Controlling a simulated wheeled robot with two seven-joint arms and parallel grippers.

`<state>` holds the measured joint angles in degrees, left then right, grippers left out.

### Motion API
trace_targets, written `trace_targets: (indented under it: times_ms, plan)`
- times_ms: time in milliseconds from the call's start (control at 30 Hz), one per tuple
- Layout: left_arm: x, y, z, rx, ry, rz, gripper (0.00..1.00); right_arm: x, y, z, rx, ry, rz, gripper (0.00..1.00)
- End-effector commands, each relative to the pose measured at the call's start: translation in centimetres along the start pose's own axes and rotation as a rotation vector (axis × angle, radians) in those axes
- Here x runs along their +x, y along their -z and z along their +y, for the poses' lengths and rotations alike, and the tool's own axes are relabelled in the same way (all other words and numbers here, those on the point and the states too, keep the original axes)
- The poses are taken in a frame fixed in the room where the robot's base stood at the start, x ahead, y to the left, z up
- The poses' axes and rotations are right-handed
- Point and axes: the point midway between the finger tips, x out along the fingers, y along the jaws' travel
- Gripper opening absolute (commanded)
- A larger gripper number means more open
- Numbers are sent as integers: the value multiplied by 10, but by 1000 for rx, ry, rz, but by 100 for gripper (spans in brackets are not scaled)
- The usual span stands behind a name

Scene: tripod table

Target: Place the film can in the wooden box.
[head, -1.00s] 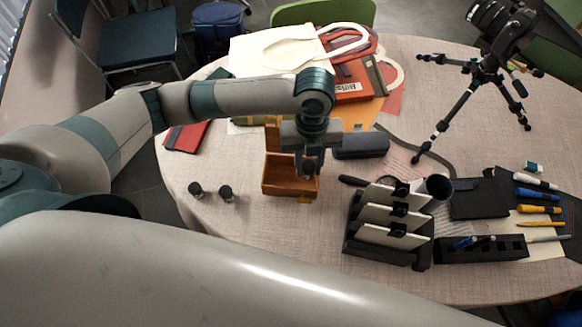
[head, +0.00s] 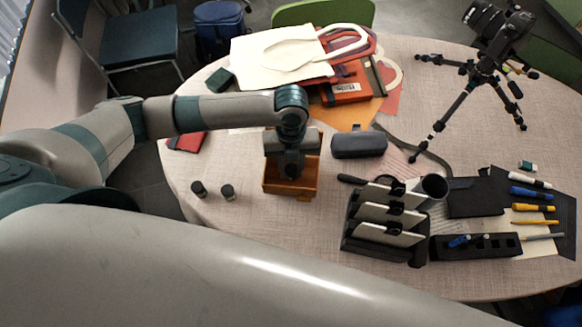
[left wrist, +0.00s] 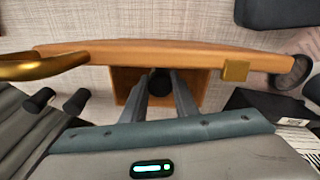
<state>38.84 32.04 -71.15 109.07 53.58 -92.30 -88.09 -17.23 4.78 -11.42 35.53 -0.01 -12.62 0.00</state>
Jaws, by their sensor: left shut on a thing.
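The wooden box (head: 307,184) stands open on the table, left of the middle in the head view. In the left wrist view its wooden edge (left wrist: 190,54) with brass fittings crosses the picture. My left gripper (head: 290,172) points down over the box opening, partly hiding its inside. Its fingers are shut on a small dark film can, whose end (left wrist: 159,82) shows between them in the left wrist view. I cannot tell whether the can touches the box floor. Two more dark cans (head: 198,188) (head: 228,192) stand upright left of the box. My right gripper is out of view.
A dark grey case (head: 358,144) lies right of the box. A black rack with pale plates (head: 390,212) stands front right. Bags and an orange folder (head: 345,115) lie behind, and a tripod with a camera (head: 480,68) stands at the far right.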

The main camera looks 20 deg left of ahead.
Motion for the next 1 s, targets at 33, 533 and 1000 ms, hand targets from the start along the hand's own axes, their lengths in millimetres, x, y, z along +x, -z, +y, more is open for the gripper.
trace_targets:
  times_ms: [33, 533, 1000]
  plan:
    - [4, 0, 0, -1, -2, 2, 5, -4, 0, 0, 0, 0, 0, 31]
    - [15, -2, 0, 0, 0, -1, 5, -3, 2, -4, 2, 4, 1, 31]
    - [12, -2, 0, 1, 1, -1, 45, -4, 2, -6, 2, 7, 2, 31]
